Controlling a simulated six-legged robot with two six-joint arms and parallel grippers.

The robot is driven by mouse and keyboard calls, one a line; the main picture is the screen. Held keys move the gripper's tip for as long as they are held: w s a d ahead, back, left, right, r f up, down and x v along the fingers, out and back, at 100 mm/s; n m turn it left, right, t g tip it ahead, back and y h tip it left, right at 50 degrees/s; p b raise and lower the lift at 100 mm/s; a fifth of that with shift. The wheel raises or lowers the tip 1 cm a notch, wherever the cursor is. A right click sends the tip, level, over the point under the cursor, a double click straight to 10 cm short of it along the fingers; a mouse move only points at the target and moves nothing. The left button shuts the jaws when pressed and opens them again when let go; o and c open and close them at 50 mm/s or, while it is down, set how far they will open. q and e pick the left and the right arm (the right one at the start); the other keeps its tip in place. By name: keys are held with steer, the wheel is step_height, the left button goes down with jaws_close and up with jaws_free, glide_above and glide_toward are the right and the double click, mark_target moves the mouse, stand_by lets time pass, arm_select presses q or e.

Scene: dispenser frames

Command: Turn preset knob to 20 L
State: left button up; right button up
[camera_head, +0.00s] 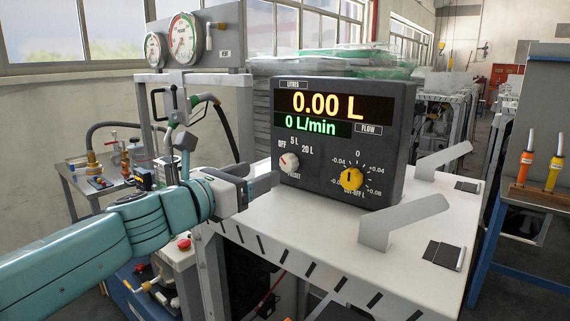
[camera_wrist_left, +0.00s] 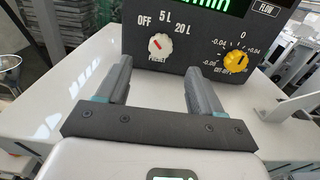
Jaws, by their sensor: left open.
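The dispenser box (camera_head: 345,140) is dark grey and stands on a white table. Its display reads 0.00 L and 0 L/min. The white preset knob (camera_head: 289,162) is at its lower left, marked OFF, 5 L and 20 L. In the left wrist view the preset knob (camera_wrist_left: 161,46) has a red line slanting to the upper left, toward OFF. My left gripper (camera_head: 266,183) is in front of the box, low and left of the knob in the head view. In the wrist view its open fingers (camera_wrist_left: 159,70) are apart, with the knob beyond the gap. My right gripper is not in view.
A yellow knob (camera_head: 352,179) with a scale around 0 is right of the preset knob. Two bent metal plates (camera_head: 405,217) stand on the table (camera_head: 330,240) at the right. A nozzle and hose (camera_head: 205,98) hang at the left. Two gauges (camera_head: 183,39) are above.

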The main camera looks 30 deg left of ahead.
mark_target(286, 162)
arm_select(q)
steer(key=w, duration=0.9)
steer(key=shift+d, duration=0.4)
steer(key=c, duration=1.1)
